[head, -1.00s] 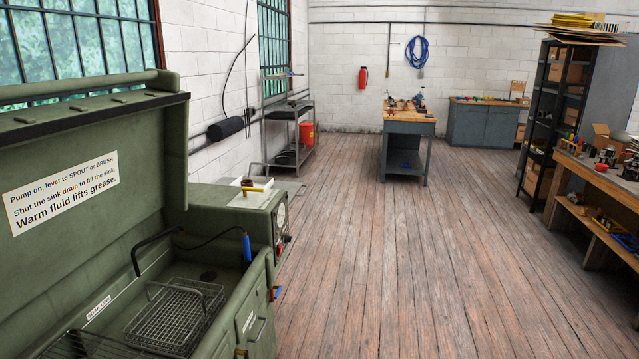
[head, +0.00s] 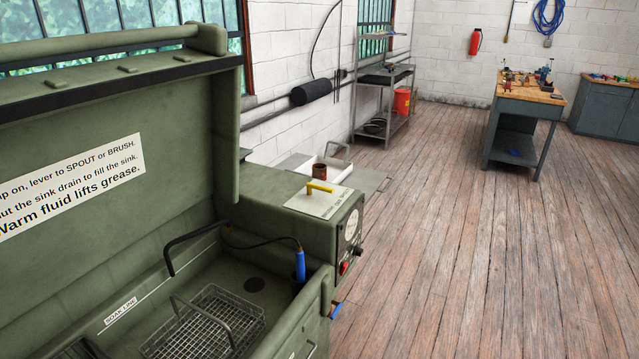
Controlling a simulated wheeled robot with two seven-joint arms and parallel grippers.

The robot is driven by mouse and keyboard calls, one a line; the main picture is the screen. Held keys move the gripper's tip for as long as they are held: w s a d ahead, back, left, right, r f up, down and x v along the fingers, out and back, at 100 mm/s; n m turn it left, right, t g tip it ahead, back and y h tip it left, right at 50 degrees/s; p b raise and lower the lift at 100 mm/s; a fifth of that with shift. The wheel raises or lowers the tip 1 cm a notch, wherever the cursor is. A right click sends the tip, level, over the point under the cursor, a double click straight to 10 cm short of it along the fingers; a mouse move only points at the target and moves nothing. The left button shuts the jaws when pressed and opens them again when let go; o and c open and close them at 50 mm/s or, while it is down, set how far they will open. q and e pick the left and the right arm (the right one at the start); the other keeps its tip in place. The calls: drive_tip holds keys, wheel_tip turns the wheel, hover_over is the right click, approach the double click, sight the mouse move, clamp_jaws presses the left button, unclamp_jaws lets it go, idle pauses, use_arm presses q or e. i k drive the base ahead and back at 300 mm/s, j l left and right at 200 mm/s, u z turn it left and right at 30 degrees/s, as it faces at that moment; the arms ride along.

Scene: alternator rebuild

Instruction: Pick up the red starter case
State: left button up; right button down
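A small dark red, round, open-looking part (head: 319,171) stands just behind the yellow lever of the green parts washer, in front of or in a pale tray (head: 333,168). It may be the red starter case, but it is too small to be sure. Its lower side is partly hidden by the washer's top. Neither of my grippers is in view.
The green parts washer (head: 290,213) fills the left, its sink holding a wire basket (head: 207,325). A metal rack (head: 385,105) with a red bucket (head: 402,101) stands by the wall. A workbench (head: 520,115) stands farther right. The wooden floor between is clear.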

sight(318, 170)
drive_tip(key=i+l+u, duration=0.1)
drive_tip(key=i+l, duration=0.75)
drive_tip(key=i, duration=0.05)
